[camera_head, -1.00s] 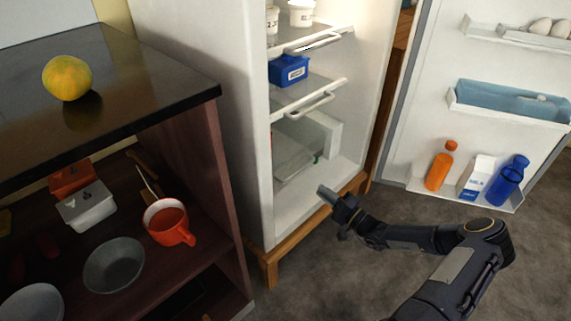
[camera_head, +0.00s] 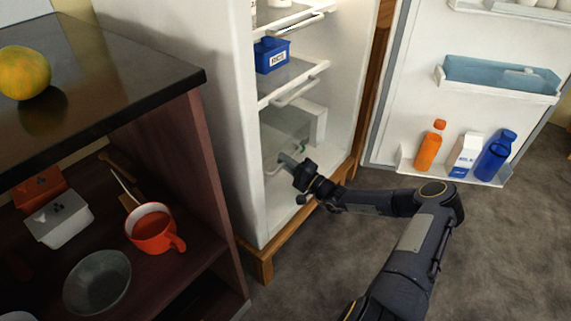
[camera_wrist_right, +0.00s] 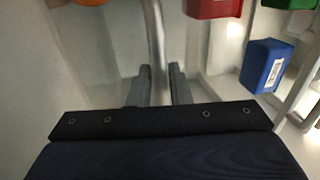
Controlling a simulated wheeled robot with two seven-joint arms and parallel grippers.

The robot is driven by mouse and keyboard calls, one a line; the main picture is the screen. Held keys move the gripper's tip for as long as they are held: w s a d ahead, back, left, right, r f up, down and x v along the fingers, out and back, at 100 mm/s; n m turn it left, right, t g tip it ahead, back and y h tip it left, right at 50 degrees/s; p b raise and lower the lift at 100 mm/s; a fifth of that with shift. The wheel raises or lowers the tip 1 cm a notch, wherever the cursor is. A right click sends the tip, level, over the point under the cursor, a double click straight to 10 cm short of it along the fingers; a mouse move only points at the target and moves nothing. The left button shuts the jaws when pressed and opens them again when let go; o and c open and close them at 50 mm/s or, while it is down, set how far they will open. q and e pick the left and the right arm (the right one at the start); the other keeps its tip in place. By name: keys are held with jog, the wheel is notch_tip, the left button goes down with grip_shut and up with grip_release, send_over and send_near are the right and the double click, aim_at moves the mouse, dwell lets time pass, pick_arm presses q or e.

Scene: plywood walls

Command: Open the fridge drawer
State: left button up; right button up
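The open fridge (camera_head: 180,60) has a translucent drawer (camera_head: 284,135) at its bottom. My right gripper (camera_head: 287,159) reaches in from the right, at the front of this drawer. In the right wrist view a metal handle bar (camera_wrist_right: 156,40) runs between the two fingers of my right gripper (camera_wrist_right: 157,85). The fingers stand close together with the bar filling the gap, so the gripper looks shut on it. The drawer looks pushed in. My left gripper is not in view.
The fridge door (camera_head: 410,60) stands open at right, with an orange bottle (camera_head: 430,146), a carton (camera_head: 465,155) and a blue bottle (camera_head: 495,156) in its lowest rack. A blue box (camera_head: 271,55) is on the shelf above. A dark cabinet (camera_head: 190,150) stands at left. Floor before the fridge is clear.

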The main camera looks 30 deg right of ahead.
grip_shut()
